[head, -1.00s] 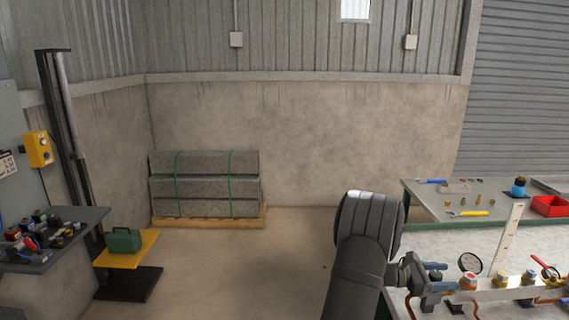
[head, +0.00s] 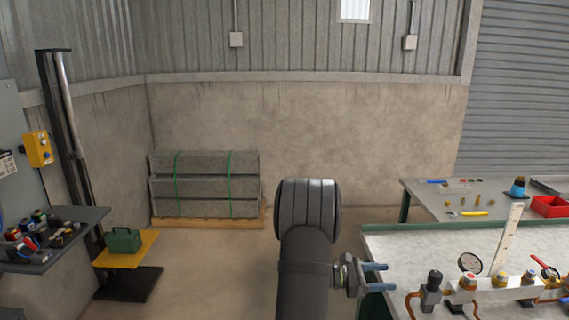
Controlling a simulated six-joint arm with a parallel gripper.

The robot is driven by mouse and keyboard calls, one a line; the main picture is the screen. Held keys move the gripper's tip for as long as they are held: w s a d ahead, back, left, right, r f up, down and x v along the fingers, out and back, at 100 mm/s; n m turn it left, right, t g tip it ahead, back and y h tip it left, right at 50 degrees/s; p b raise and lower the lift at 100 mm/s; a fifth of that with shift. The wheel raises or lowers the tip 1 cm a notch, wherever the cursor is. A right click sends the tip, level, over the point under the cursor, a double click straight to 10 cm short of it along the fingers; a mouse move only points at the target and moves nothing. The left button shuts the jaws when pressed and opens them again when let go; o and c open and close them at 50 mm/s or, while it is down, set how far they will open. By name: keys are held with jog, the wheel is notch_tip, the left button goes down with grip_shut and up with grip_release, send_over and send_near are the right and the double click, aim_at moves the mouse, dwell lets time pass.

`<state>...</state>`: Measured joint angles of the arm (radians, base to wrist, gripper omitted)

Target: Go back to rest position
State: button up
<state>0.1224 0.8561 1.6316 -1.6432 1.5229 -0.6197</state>
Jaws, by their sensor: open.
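My gripper (head: 379,277) is at the lower middle of the head view, at the end of my dark arm. Its two bluish fingers point right and stand apart with nothing between them. They are at the left edge of the pale workbench (head: 420,245). The manifold (head: 490,293) with its several fittings lies to the right on that bench, clear of my gripper. A dark-topped fitting (head: 432,286) stands at the manifold's left end.
A gauge (head: 470,263) and an upright white scale (head: 507,238) stand by the manifold. A back table (head: 424,203) holds small parts and a red bin (head: 550,206). A parts shelf (head: 85,218) and a yellow platform (head: 130,250) are at left. The floor between is open.

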jog(key=w+d+m+g+y, duration=0.1)
jog(key=w+d+m+g, duration=0.3)
jog(key=d+g, duration=0.3)
jog(key=shift+w+d+r+m+g+y, duration=0.2)
jog(key=shift+d+r+m+g+y, duration=0.15)
jog(key=shift+m+g, duration=0.4)
jog(key=shift+a, duration=0.1)
dwell(0.7)
jog(key=s+r+m+t+y, duration=0.3)
jog(key=s+r+y, duration=0.4)
jog(key=s, duration=0.4)
jog(key=s+a+r+m+t+y, duration=0.3)
jog(key=s+a+r+m+t, duration=0.25)
jog(key=s+a, duration=0.4)
jog(key=s+a+f+m+t+y, duration=0.2)
jog(key=s+a+f+m, duration=0.2)
jog(key=s+a, duration=0.4)
jog(key=s+a+f+m+t+y, duration=0.2)
jog(key=s+a+f+m+t, duration=0.1)
jog(key=s+a, duration=0.6)
notch_tip(320, 180, down, 2)
jog(key=shift+s+a+f+m+t, duration=0.2)
jog(key=shift+s+m+t, duration=0.1)
jog(key=shift+s+m, duration=0.2)
